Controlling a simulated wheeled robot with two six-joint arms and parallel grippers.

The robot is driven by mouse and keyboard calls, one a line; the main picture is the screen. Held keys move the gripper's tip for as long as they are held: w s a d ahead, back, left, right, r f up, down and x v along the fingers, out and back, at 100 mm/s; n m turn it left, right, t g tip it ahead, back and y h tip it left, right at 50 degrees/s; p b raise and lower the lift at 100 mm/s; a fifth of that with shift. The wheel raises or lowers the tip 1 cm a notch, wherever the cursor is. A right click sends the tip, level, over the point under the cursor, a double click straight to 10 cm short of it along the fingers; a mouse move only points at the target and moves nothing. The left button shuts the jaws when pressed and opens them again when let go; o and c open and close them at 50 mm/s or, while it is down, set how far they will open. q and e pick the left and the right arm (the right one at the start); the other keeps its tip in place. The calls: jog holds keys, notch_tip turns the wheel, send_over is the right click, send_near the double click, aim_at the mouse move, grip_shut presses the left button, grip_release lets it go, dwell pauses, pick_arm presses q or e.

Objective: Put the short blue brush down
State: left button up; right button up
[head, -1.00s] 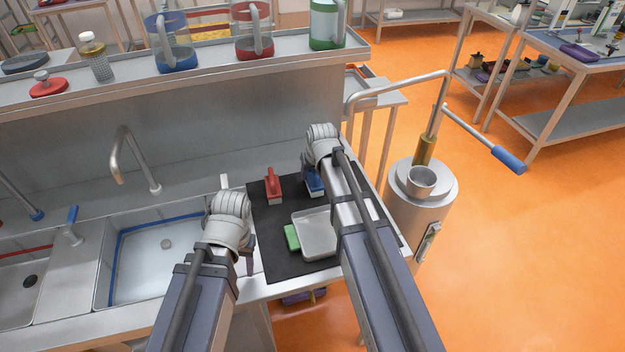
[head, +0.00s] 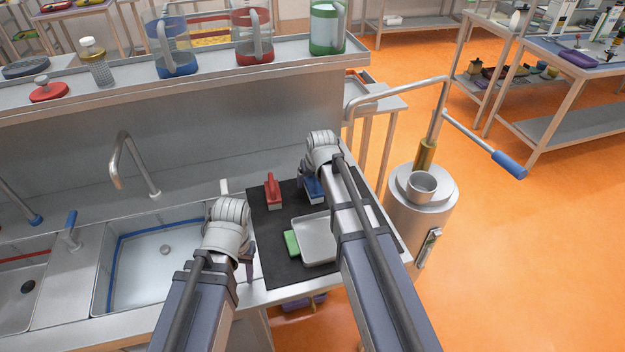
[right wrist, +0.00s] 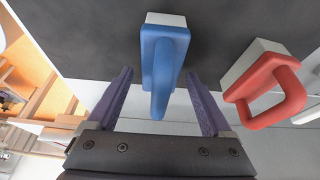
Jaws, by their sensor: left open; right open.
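The short blue brush (head: 313,188) rests on the dark mat (head: 268,253), partly hidden behind my right arm in the head view. In the right wrist view the blue brush (right wrist: 161,65) has its white base against the mat and its handle towards me. My right gripper (right wrist: 158,88) is open, one finger on each side of the handle, with gaps on both sides. In the head view my left gripper (head: 247,258) is partly hidden by its own wrist. It is open beside the mat's left edge.
A red brush (head: 273,190) stands on the mat left of the blue one. A pale tray (head: 316,240) and a green sponge-like block (head: 292,243) lie nearer. A sink (head: 150,262) is at left. A steel cylinder (head: 416,215) stands right of the counter.

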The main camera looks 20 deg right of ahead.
jog(key=p+v, duration=1.1)
jog(key=v, duration=0.1)
jog(key=shift+r, duration=0.2)
pick_arm(q)
notch_tip(320, 180, up, 11)
jog(key=shift+r, duration=0.15)
pick_arm(e)
jog(key=s+a+f+n+g, duration=0.1)
jog(key=s+a+g, duration=0.1)
jog(key=s+a, duration=0.4)
jog(key=s+a+n+g+h, duration=0.1)
jog(key=s+a, duration=0.6)
jog(key=s, duration=0.8)
jog(key=shift+f+n+g, duration=0.35)
jog(key=shift+n+g, duration=0.35)
jog(key=shift+g, duration=0.2)
jog(key=shift+w, duration=0.1)
pick_arm(q)
notch_tip(320, 180, down, 6)
jog(key=b, duration=0.5)
jog(key=shift+b, duration=0.3)
pick_arm(e)
notch_tip(320, 180, down, 6)
jog(key=shift+r, duration=0.1)
pick_arm(q)
jog(key=shift+r, duration=0.25)
pick_arm(e)
jog(key=shift+r, duration=0.15)
jog(key=shift+o, duration=0.4)
